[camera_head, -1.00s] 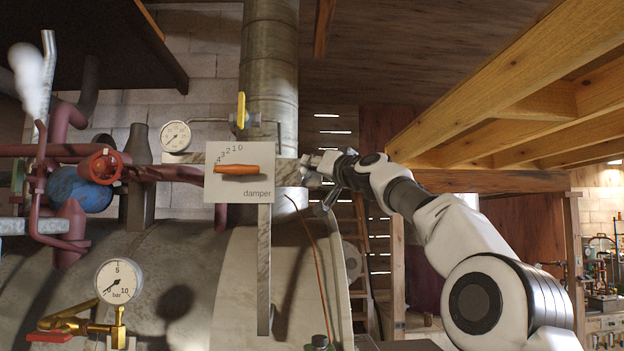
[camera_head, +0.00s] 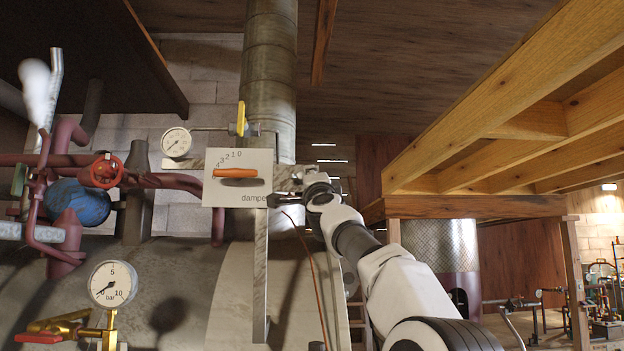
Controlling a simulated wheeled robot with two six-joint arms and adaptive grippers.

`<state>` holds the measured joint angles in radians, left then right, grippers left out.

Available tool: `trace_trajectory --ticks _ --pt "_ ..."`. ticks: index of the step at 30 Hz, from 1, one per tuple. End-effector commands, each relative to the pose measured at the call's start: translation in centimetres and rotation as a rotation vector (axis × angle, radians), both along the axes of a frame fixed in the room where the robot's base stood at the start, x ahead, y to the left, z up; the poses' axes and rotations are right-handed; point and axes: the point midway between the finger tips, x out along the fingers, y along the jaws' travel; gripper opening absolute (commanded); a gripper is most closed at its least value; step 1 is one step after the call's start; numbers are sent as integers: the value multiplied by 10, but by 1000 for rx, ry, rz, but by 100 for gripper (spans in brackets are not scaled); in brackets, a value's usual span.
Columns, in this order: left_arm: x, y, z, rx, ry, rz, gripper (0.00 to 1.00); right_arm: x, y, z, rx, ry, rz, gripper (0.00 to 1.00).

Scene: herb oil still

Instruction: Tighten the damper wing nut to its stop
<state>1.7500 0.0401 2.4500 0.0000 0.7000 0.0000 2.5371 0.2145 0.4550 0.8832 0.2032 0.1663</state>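The damper plate (camera_head: 214,192) is a white square with a number scale and the word "damper", partly covered at its lower right. Its orange handle (camera_head: 235,174) lies nearly level across it, with a dark shape just below. My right gripper (camera_head: 283,193) is at the plate's right edge, by the grey bracket (camera_head: 284,174) behind it. I cannot make out the wing nut; it may be hidden by the gripper or too small to tell. Whether the fingers are open or shut on something does not show. My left gripper is out of view.
A yellow lever (camera_head: 241,118) and a small gauge (camera_head: 176,142) sit above the plate. The flue (camera_head: 270,80) rises behind. A wooden beam (camera_head: 470,207) is at right.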

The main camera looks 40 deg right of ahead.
Motion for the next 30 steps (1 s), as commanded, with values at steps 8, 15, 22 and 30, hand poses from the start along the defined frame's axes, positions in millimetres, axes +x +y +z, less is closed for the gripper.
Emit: trace_trajectory --ticks 8,15,22,30 --pt "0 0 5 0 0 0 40 0 2 -1 132 -83 0 0" --pt "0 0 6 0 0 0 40 0 3 -2 182 -115 1 0" --pt "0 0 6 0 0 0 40 0 2 -2 189 -119 1 0" --pt "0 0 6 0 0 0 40 0 2 -3 188 -119 1 43"
